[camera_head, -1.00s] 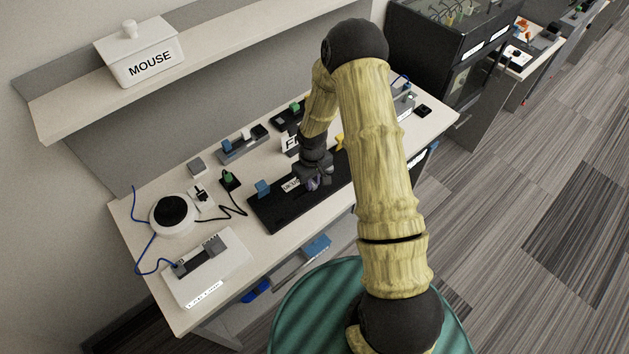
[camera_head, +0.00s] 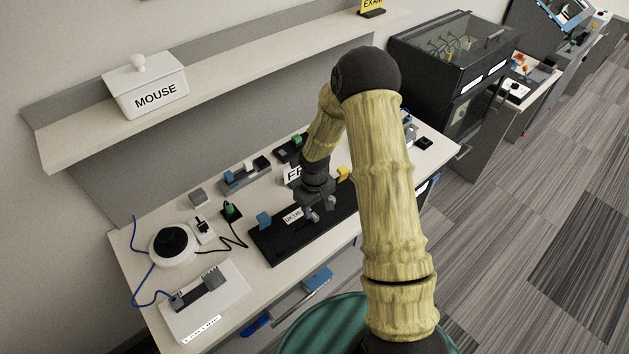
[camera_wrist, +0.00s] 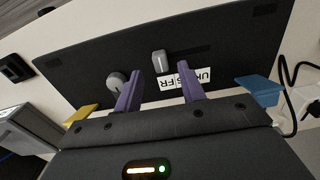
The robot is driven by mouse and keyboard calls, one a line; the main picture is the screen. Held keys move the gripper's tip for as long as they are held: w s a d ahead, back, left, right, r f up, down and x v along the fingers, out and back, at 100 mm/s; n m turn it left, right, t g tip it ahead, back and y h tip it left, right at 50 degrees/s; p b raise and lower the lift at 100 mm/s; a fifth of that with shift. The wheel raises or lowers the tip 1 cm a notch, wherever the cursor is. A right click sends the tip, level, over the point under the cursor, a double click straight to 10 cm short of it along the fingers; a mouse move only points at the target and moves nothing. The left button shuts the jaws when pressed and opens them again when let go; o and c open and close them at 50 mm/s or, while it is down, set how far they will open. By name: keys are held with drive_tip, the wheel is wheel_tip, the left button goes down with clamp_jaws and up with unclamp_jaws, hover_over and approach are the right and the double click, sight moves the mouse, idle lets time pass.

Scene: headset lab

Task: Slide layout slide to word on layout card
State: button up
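The layout slide (camera_wrist: 160,62) is a small grey handle at one end of a slot in the black board (camera_wrist: 235,45). Beside it, a white label (camera_wrist: 186,78) reads UK, US, FR, partly covered by a finger. My gripper (camera_wrist: 159,70) is open, its two purple fingers apart, with the slide near the gap between the tips; I cannot tell whether they touch it. In the head view my gripper (camera_head: 320,212) hangs over the board (camera_head: 275,250), just right of the label (camera_head: 292,216). The layout card (camera_head: 291,175) stands behind, partly hidden by my arm; "F" and part of another letter show.
A grey round knob (camera_wrist: 116,82) sits close to one finger. A white round device (camera_head: 172,245) and a cable stand left of the board.

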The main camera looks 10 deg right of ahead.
sight(314, 215)
wheel_tip(314, 215, up, 14)
drive_tip(key=b, duration=0.1)
drive_tip(key=shift+r, duration=0.15)
idle(0.5)
drive_tip(key=s+d+r+m+t, duration=0.1)
drive_tip(key=s+r+m, duration=0.1)
drive_tip(key=s, duration=0.6)
drive_tip(key=s+d+r+m+t, duration=0.1)
drive_tip(key=s+r, duration=0.3)
drive_tip(key=s, duration=0.4)
drive_tip(key=shift+s+r+m+t, duration=0.25)
drive_tip(key=shift+s+m+t, duration=0.05)
drive_tip(key=shift+m, duration=0.6)
drive_tip(key=shift+d, duration=0.1)
idle(0.9)
